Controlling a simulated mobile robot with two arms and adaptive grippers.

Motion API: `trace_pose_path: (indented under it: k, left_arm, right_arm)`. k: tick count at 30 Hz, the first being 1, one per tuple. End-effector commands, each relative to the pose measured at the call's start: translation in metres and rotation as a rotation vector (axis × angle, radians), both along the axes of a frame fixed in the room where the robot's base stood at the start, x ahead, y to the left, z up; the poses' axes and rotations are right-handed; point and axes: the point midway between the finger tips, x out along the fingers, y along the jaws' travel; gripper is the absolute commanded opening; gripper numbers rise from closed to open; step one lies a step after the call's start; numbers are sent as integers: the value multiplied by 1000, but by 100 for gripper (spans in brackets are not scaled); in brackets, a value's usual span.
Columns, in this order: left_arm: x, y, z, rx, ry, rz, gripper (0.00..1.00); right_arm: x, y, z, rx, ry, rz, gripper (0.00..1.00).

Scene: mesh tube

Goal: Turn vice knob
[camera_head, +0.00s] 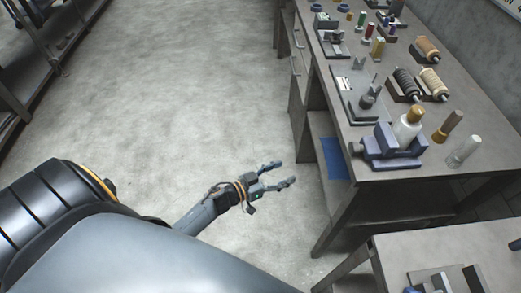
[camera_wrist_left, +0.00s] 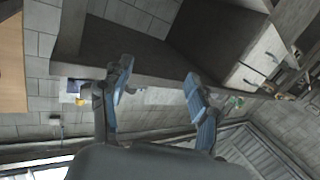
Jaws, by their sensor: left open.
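A blue-purple vice (camera_head: 390,147) stands near the front corner of the long workbench (camera_head: 345,135) in the head view. A small dark part, perhaps its knob (camera_head: 355,148), shows on its left side. A white and tan cylinder stands upright at the vice and hides part of it. My left gripper (camera_head: 280,174) is open and empty, over the floor to the left of the bench and apart from the vice. Its two blue-grey fingers (camera_wrist_left: 158,95) are spread wide in the left wrist view, with nothing between them. I do not see my right gripper.
Spools (camera_head: 404,82), small tools and loose cylinders (camera_head: 463,151) crowd the bench top around the vice. A blue sheet (camera_head: 334,158) lies on the shelf below. A second table (camera_head: 450,252) stands at the lower right. The floor (camera_head: 200,90) left of the bench is clear.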

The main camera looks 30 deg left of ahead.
Motion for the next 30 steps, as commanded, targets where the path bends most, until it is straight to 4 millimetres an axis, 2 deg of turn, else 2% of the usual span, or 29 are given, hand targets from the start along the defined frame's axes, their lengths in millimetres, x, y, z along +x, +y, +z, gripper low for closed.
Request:
trace_pose_path:
  k: [6, 18, 24, 30]
  left_arm:
    - [-14, 9, -45, 36, 78, 82, 61]
    - [-45, 24, -114, 115, 222, 188, 61]
    - [-63, 28, -142, 152, 286, 220, 61]
    - [-72, 30, -155, 171, 319, 235, 61]
  right_arm:
    - [0, 0, -3, 0, 0, 0, 61]
    - [0, 0, -8, 0, 0, 0, 61]
    - [0, 0, -9, 0, 0, 0, 61]
    - [0, 0, -10, 0, 0, 0, 61]
